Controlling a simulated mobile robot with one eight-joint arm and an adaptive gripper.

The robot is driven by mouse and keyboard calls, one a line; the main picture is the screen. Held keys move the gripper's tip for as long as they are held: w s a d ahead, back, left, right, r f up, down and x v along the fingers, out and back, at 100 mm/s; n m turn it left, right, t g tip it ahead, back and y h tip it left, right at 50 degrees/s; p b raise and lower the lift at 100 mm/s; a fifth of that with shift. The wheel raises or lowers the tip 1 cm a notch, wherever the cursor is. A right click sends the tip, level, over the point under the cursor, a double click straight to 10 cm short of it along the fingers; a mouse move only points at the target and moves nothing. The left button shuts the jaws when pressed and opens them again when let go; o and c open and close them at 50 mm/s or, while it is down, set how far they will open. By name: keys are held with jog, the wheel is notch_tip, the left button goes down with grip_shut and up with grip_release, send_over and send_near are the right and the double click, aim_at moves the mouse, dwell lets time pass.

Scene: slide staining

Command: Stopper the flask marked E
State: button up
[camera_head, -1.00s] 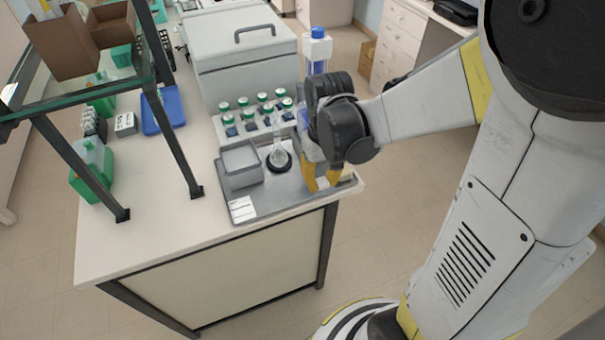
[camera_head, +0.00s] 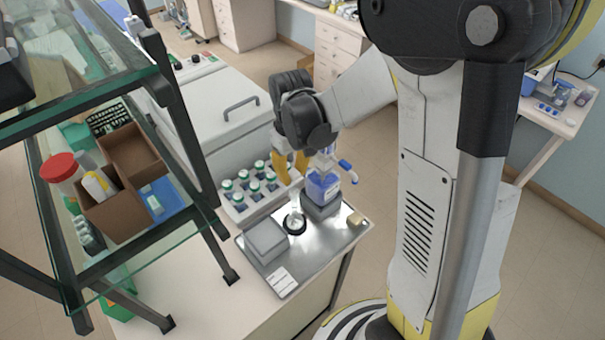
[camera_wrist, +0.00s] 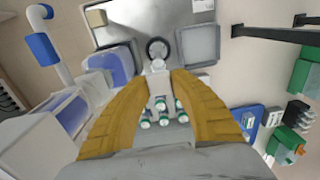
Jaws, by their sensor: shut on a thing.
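A clear glass flask (camera_head: 295,213) stands upright in a black ring on the metal tray (camera_head: 318,252). The black ring (camera_wrist: 157,48) also shows in the wrist view. No letter on the flask can be read. My gripper (camera_head: 291,172) is above the flask, fingers pointing down. In the wrist view my gripper (camera_wrist: 161,76) is shut on a small pale, clear thing, which looks like the stopper (camera_wrist: 158,65). It lines up close to the flask's ring in that view. Whether it touches the flask's mouth cannot be told.
A wash bottle with blue liquid (camera_head: 322,187) stands close to the right of the flask. A grey bin (camera_head: 266,238) is at its left. Green-capped bottles (camera_head: 258,183) stand in a rack behind. A beige block (camera_head: 357,219) lies at the tray's right. Glass shelving (camera_head: 120,240) rises at left.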

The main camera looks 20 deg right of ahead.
aim_at(293, 195)
jog(key=shift+w+r, duration=0.1)
jog(key=shift+w, duration=0.1)
jog(key=shift+s+d+f+b, duration=0.1)
jog(key=shift+s+f+b, duration=0.05)
jog(key=shift+f+b, duration=0.45)
notch_tip(293, 195, down, 4)
jog(key=shift+r+b, duration=0.25)
jog(key=shift+b, duration=0.8)
jog(key=shift+f+b, duration=0.4)
jog(key=shift+f+b, duration=0.8)
jog(key=shift+b, duration=0.45)
dwell(0.5)
dwell(0.4)
jog(key=o, duration=1.3)
jog(key=shift+r, duration=0.1)
